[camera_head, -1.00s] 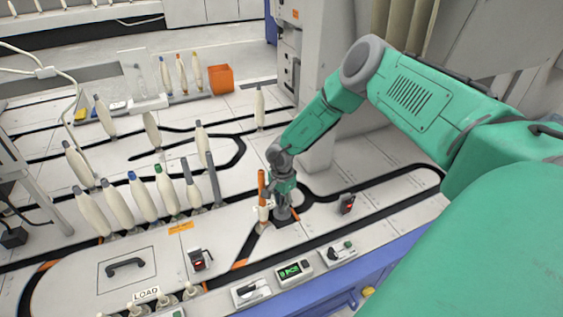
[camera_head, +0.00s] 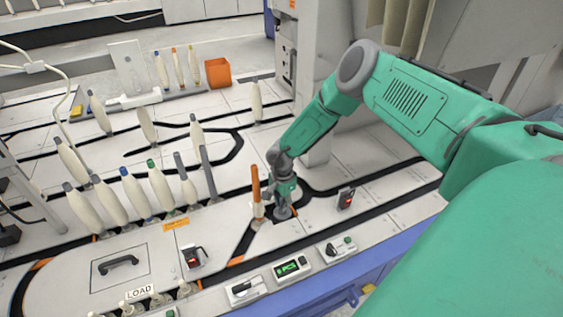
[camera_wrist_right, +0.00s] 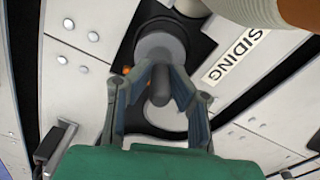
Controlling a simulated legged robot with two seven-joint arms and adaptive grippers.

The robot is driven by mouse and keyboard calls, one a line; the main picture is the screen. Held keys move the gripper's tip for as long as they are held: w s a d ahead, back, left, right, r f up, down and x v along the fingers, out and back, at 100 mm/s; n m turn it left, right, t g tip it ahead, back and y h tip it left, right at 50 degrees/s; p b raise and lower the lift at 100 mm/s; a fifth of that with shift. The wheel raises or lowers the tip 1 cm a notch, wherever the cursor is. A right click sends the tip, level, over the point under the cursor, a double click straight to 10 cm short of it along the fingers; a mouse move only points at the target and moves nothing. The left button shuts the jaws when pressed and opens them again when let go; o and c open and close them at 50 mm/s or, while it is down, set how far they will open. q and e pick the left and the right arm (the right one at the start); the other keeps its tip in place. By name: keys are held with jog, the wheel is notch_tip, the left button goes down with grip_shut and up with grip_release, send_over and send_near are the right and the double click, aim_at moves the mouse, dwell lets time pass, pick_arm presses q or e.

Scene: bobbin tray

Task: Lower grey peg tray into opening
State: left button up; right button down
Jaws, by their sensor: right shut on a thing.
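My right gripper (camera_head: 283,197) points down at the track at the middle of the table, beside a bobbin with an orange top. In the wrist view its two fingers (camera_wrist_right: 160,75) are shut on the upright peg of the grey peg tray (camera_wrist_right: 158,46). The tray is a round grey disc; its base also shows just below the fingers in the head view (camera_head: 283,213). A dark opening (camera_wrist_right: 203,47) surrounds part of the tray. Whether the tray is seated or still slightly above it, I cannot tell. My left gripper is out of view.
The orange-topped bobbin (camera_head: 256,184) stands just left of the gripper. A red-lit device (camera_head: 346,198) is to the right. Several cream bobbins (camera_head: 132,190) stand at left, and an orange bin (camera_head: 218,73) sits at the back.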

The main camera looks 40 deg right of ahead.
jog(key=shift+a+r, duration=0.15)
jog(key=shift+a, duration=0.55)
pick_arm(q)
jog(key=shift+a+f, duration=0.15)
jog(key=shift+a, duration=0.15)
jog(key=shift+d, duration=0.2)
pick_arm(e)
jog(key=shift+d, duration=0.2)
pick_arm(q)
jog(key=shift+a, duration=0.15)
pick_arm(e)
jog(key=shift+w+a, duration=0.1)
jog(key=shift+a, duration=0.1)
jog(key=shift+f, duration=0.65)
jog(key=c, duration=1.8)
grip_release()
jog(key=shift+o, duration=0.2)
jog(key=shift+r, duration=0.15)
